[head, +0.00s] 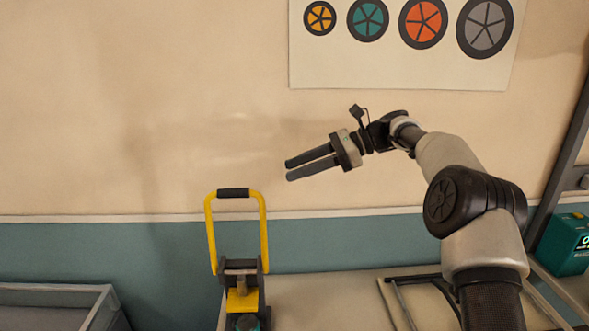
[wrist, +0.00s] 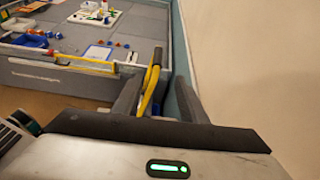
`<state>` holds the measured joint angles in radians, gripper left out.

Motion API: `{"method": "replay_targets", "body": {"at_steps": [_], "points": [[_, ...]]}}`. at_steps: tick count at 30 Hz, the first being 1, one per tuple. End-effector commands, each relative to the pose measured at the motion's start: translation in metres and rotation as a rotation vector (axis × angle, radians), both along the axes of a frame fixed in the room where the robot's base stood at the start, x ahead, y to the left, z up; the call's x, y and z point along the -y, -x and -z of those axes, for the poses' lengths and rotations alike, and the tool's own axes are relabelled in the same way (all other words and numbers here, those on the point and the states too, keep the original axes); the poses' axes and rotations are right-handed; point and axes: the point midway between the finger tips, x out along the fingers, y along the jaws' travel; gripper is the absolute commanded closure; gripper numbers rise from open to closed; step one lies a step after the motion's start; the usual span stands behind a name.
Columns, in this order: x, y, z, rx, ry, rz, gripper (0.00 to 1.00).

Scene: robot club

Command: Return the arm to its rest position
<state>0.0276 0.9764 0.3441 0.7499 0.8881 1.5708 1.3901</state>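My arm reaches up from the lower right in the head view and bends to the left. My gripper (head: 289,170) is at its end, raised in front of the beige wall and pointing left. Its two dark fingers are parallel with a gap between them. In the wrist view the fingers of my gripper (wrist: 157,88) stand apart. A yellow bar shows in the gap, seemingly beyond the fingers. Nothing appears held.
A yellow-handled device (head: 264,232) stands below and left of my gripper. A grey bin (head: 50,296) is at lower left and a teal box (head: 565,245) at right. A wheel poster (head: 400,72) hangs above. The wrist view shows a grey walled table (wrist: 60,76) with small parts.

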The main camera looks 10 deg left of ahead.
Motion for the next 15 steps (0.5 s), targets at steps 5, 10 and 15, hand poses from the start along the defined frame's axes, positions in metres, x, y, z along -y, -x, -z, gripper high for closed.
{"method": "replay_targets", "body": {"at_steps": [5,10,15], "points": [[0.000,0.004,-0.005,0.028,0.017,-0.006,0.61],[0.008,0.032,-0.022,0.208,0.139,-0.047,0.61],[0.044,0.080,-0.036,0.487,0.341,-0.137,0.61]]}}
